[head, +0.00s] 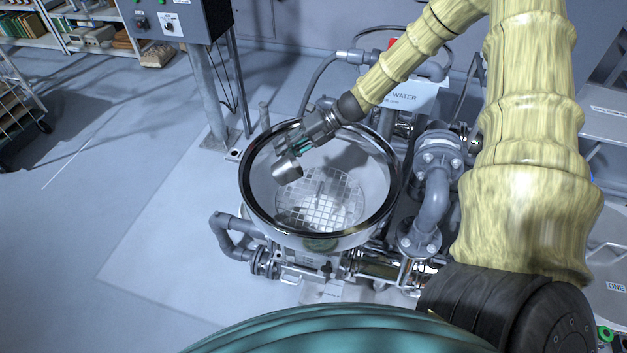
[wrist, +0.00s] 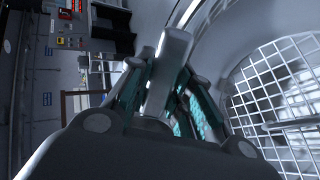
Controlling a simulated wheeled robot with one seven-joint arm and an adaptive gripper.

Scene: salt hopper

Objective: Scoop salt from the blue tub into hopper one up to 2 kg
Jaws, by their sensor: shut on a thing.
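A round hopper (head: 250,207) with a dark rim and a white grid (head: 335,205) across its inside stands in the middle of the head view. My gripper (head: 292,150) is over the hopper's mouth, shut on a metal scoop (head: 287,168). The scoop is tilted, with its cup low inside the rim and above the grid. In the wrist view the grey scoop handle (wrist: 165,75) lies between the green-padded fingers, and the grid (wrist: 275,105) shows at the right. I cannot tell whether salt is in the scoop. A "ONE" label (head: 615,287) shows at the right edge. The blue tub is not clearly visible.
Grey pipes and valves (head: 435,190) crowd the hopper's right side. A "WATER" sign (head: 405,97) stands behind it. A control box on a post (head: 178,20) is at the back left. The floor at left is mostly clear, with a rack (head: 15,100) at the edge.

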